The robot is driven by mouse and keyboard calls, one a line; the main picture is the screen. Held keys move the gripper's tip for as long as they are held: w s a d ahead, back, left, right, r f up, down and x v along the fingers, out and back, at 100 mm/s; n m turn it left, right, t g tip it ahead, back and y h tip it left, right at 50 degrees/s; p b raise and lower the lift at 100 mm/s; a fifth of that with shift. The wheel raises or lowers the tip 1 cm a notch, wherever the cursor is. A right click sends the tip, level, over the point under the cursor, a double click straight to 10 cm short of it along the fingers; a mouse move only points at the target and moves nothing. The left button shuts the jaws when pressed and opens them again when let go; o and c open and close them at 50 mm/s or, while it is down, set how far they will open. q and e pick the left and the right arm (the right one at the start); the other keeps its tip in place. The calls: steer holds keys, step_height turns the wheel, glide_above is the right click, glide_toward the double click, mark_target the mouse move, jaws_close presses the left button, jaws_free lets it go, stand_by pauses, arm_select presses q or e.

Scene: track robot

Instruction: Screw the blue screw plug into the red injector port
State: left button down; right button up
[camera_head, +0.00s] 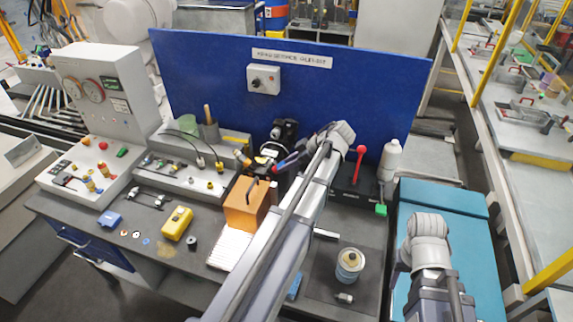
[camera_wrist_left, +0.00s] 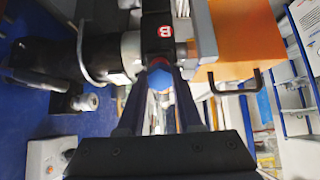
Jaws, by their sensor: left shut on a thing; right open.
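The blue screw plug (camera_wrist_left: 160,79) shows between the two fingers of my left gripper (camera_wrist_left: 158,88) in the left wrist view. My left gripper is shut on it. A small red part, likely the red injector port (camera_wrist_left: 158,64), shows just behind the plug, in line with it; most of it is hidden, and I cannot tell whether they touch. In the head view my left gripper (camera_head: 287,163) reaches leftward to the black and grey apparatus (camera_head: 268,150) on the bench. My right arm stands at the lower right; its fingers are not visible.
An orange box (camera_head: 245,201) with a black handle (camera_wrist_left: 238,86) stands close beside the apparatus. A blue panel (camera_head: 210,60) rises behind. A red-knobbed lever (camera_head: 360,160) and a white bottle (camera_head: 390,158) stand to the right. A yellow device (camera_head: 177,222) lies in front.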

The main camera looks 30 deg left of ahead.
stand_by(0.6)
arm_select(q)
steer(key=m, duration=1.2)
steer(key=m, duration=1.2)
